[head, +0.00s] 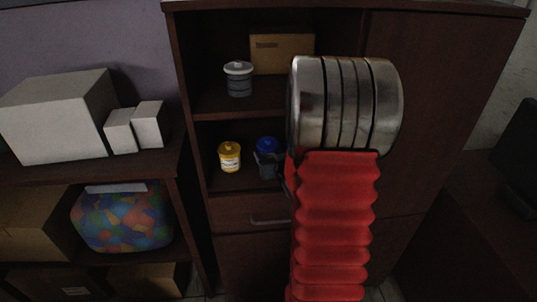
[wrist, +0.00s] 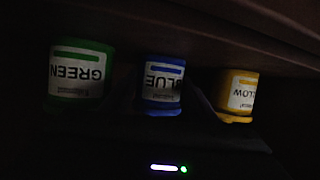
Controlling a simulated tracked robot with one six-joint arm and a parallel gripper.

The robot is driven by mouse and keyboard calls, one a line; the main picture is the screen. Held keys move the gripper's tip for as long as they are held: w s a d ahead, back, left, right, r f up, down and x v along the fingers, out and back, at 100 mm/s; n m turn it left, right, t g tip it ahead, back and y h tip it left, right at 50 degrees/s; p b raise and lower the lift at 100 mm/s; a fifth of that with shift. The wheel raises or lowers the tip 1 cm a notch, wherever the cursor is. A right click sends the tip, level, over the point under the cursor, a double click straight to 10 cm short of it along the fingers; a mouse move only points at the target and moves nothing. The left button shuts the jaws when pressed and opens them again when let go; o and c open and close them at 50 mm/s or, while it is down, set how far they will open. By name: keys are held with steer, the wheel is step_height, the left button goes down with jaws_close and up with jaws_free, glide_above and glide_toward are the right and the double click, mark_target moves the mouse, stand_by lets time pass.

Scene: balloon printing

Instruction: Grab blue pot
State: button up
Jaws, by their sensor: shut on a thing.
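The blue pot (head: 267,145) stands on the middle shelf of the dark cabinet, partly hidden by my gripper (head: 267,162). In the wrist view the blue pot (wrist: 162,84) is in the centre, its BLUE label upside down. My gripper (wrist: 162,108) is shut on it, with dark fingers hard to make out at its sides. I cannot tell whether the pot touches the shelf.
A yellow pot (head: 229,157) stands left of the blue pot. A green pot (wrist: 80,75) shows on its other side in the wrist view. A grey pot (head: 239,79) and a cardboard box (head: 281,53) sit on the shelf above. Cabinet walls enclose the shelf.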

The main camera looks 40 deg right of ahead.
steer(key=shift+r, duration=0.15)
step_height(320, 180, up, 10)
steer(key=shift+f, duration=0.1)
stand_by(0.5)
